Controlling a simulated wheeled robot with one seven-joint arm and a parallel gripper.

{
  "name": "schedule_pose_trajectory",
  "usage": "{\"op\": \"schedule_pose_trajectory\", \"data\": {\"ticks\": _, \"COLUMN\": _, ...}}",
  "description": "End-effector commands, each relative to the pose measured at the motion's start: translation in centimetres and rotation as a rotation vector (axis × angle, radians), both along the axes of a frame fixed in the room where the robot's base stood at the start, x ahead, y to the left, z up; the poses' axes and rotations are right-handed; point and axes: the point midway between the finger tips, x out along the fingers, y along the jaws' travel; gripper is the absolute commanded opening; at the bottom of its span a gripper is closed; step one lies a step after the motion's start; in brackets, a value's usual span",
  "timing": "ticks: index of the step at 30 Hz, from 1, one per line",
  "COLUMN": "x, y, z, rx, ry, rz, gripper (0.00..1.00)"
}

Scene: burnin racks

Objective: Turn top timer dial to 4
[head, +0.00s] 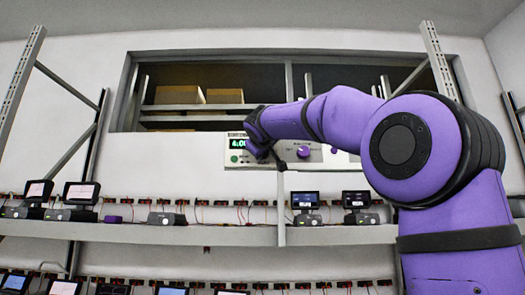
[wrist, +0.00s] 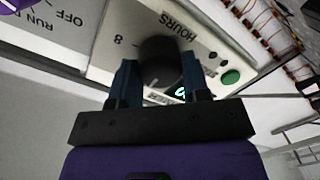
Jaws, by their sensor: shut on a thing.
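The timer panel (head: 236,160) is a pale box on the upper part of the rack in the head view, with a green lit display (head: 239,143) that appears to read 4:00. In the wrist view the black timer dial (wrist: 158,60) sits on the panel beside the word HOURS and a mark 8. My gripper (wrist: 160,80) is shut on the dial, one blue finger on each side. The dial's pointer is not clear. In the head view my wrist covers the dial.
A purple knob (head: 303,152) and a green button (wrist: 230,77) are on the panel. Below runs a shelf (head: 180,234) with several small screens and wired devices. Cardboard boxes (head: 180,95) stand behind the upper opening.

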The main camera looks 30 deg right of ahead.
Motion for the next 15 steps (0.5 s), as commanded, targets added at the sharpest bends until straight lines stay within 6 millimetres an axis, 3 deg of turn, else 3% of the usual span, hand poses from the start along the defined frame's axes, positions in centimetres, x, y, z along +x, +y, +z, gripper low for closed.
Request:
{"op": "schedule_pose_trajectory", "data": {"ticks": 7, "x": 0.08, "y": -0.03, "z": -0.25, "rx": 0.002, "ry": 0.005, "rz": -0.001, "gripper": 0.19}}
{"op": "schedule_pose_trajectory", "data": {"ticks": 8, "x": 0.08, "y": -0.03, "z": -0.25, "rx": 0.002, "ry": 0.005, "rz": -0.001, "gripper": 0.47}}
{"op": "schedule_pose_trajectory", "data": {"ticks": 10, "x": 0.09, "y": -0.02, "z": -0.25, "rx": 0.002, "ry": 0.005, "rz": -0.001, "gripper": 0.63}}
{"op": "schedule_pose_trajectory", "data": {"ticks": 11, "x": 0.08, "y": -0.02, "z": -0.22, "rx": 0.002, "ry": 0.005, "rz": -0.001, "gripper": 0.68}}
{"op": "schedule_pose_trajectory", "data": {"ticks": 15, "x": 0.05, "y": -0.01, "z": -0.14, "rx": 0.001, "ry": 0.004, "rz": -0.001, "gripper": 0.68}}
